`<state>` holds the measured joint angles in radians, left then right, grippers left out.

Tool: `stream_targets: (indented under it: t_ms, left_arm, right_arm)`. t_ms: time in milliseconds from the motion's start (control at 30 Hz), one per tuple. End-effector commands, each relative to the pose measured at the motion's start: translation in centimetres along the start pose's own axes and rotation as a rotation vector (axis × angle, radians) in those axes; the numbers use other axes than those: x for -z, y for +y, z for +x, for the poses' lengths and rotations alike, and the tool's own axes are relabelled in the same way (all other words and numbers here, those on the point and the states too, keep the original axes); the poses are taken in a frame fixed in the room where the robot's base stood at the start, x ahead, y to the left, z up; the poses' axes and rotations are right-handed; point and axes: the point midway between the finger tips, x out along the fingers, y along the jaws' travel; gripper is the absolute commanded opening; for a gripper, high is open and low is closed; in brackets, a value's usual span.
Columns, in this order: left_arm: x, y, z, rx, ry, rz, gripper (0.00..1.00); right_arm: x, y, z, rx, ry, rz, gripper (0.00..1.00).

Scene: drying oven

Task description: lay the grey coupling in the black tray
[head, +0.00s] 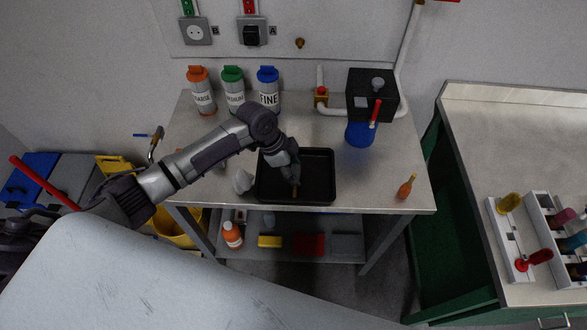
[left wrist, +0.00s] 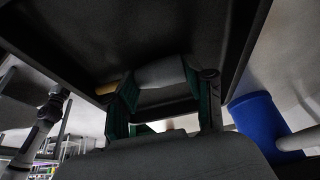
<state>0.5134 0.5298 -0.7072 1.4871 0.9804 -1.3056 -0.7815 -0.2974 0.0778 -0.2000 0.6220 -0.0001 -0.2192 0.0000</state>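The black tray (head: 325,180) lies on the worktable, and its dark floor and walls fill the top of the left wrist view (left wrist: 75,40). My left gripper (head: 291,178) reaches down into the tray. In the left wrist view its green-padded fingers (left wrist: 160,78) stand apart with a light grey piece, which looks like the grey coupling (left wrist: 162,71), spanning the gap and touching both. The coupling is not clear in the head view, where the gripper hides it. A small yellowish piece (head: 295,193) shows below the gripper. My right gripper is not in view.
A pale lump (head: 243,181) sits just left of the tray. A blue container (head: 360,133) and a black box (head: 372,95) stand behind right. Several labelled bottles (head: 235,90) line the back. A small orange bottle (head: 406,187) stands near the right edge.

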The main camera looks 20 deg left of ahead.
Motion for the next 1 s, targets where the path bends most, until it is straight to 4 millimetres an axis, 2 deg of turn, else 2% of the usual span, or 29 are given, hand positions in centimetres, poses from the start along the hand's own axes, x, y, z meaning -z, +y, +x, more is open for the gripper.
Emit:
stream_targets:
  t_ms: [33, 100, 400, 533, 667, 1000]
  left_arm:
    - [0.0, 0.0, 0.0, -0.001, 0.0, 0.0, 0.65]
    - [0.0, 0.0, 0.0, -0.001, 0.0, 0.0, 0.76]
    - [0.1, 0.0, -0.1, -0.001, 0.0, 0.0, 0.76]
    - [0.1, 0.0, -0.9, 0.001, 0.0, 0.0, 0.76]
    - [0.0, -0.1, -3.0, 0.003, -0.001, 0.002, 0.76]
    - [0.1, -0.1, -10.0, 0.002, 0.0, 0.002, 0.76]
  right_arm:
    - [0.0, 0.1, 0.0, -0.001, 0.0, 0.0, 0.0]
    - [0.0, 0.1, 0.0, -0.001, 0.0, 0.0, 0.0]
    - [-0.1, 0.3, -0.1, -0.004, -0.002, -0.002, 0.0]
    - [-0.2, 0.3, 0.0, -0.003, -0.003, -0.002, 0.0]
    - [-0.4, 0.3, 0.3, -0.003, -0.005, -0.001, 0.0]
    - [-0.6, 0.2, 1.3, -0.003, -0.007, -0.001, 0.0]
